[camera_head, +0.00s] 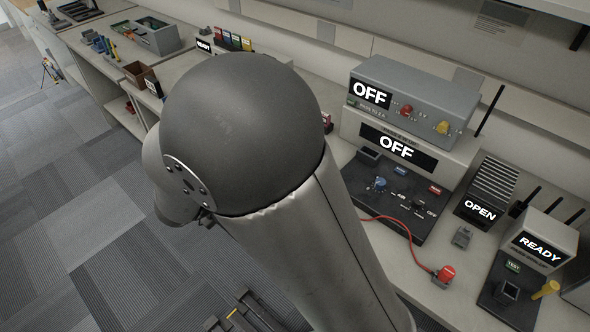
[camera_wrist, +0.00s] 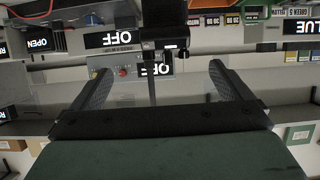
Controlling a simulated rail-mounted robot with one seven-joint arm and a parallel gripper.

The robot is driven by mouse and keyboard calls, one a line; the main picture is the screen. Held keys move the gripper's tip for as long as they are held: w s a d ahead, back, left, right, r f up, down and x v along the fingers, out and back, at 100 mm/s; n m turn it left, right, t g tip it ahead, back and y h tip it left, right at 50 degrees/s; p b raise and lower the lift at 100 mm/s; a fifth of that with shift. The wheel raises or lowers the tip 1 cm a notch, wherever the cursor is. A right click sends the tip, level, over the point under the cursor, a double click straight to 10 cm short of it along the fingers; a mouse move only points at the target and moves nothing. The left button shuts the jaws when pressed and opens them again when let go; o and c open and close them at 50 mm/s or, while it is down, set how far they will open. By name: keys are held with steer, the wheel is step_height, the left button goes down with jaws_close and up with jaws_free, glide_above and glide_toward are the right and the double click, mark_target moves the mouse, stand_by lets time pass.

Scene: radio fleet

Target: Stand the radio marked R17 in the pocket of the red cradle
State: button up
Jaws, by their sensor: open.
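My gripper (camera_wrist: 160,68) is open, its two dark fingers spread apart in the wrist view, which looks upside down. A black radio (camera_wrist: 165,22) with a thin antenna is seen beyond the fingertips, roughly in line with the gap; nothing is clamped. I cannot read a mark on it, so I cannot tell whether it is R17. In the head view my arm hides the gripper and this radio. I cannot identify the red cradle for certain; a small red item (camera_head: 327,121) shows partly behind my arm.
A grey box marked OFF (camera_head: 420,95) stands on the bench behind a dark panel with a red cable (camera_head: 400,225). A charger marked OPEN (camera_head: 487,190) and a tester marked READY (camera_head: 540,245) are at right. Bins and tools (camera_head: 155,35) lie at far left.

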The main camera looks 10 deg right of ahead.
steer(key=x, duration=1)
steer(key=shift+w+f, duration=0.15)
steer(key=shift+w+a+x, duration=0.1)
steer(key=shift+w+x, duration=0.05)
steer(key=shift+x, duration=1.2)
steer(key=shift+w+a+x, duration=0.15)
steer(key=shift+x, duration=1.15)
steer(key=c, duration=1.5)
steer(key=shift+o, duration=0.2)
